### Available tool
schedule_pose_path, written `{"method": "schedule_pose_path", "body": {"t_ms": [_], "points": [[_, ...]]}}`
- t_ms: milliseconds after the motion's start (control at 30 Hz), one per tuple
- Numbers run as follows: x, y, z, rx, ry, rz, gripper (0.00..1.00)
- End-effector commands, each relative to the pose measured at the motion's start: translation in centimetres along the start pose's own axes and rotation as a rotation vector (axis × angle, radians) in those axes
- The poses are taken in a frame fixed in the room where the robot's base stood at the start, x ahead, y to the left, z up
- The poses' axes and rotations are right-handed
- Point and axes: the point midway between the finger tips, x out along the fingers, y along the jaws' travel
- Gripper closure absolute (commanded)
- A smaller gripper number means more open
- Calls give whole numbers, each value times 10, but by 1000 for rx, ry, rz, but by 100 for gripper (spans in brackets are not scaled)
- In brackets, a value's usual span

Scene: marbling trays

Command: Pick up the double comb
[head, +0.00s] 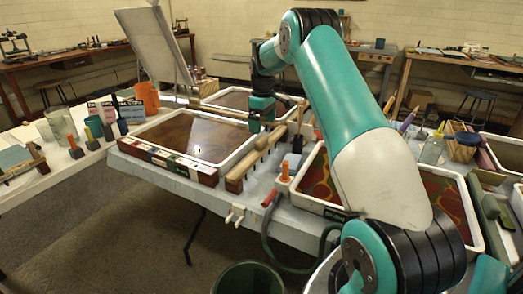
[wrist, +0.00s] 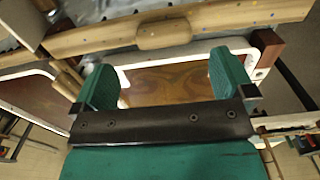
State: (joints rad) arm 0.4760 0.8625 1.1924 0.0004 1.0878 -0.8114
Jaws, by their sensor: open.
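The double comb (head: 240,177) looks like a long pale wooden bar with a rounded grip at its middle and dark teeth along its lower side. My gripper (head: 258,122) is open and empty, above the tray's far right part. In the wrist view my gripper (wrist: 166,82) has its two green fingers wide apart, with only the tray's brown surface between them.
The white-rimmed brown tray (head: 140,144) lies left of the comb, and a red-patterned tray (head: 310,198) lies to its right. An orange-handled tool (head: 285,171) stands close to the comb's right. A green bucket (head: 247,277) stands on the floor in front.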

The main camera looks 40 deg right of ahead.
Motion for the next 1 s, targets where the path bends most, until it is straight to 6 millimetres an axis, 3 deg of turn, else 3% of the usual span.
{"method": "schedule_pose_path", "body": {"t_ms": [267, 533, 833, 867, 1000], "points": [[24, -1, -1, -1, -1, -1, 0], [63, -4, -3, -1, -1, -1, 0], [70, -4, -3, 0, 1, 1, 0], [70, -4, -3, 0, 1, 1, 2], [70, -4, -3, 0, 1, 1, 34]]}}
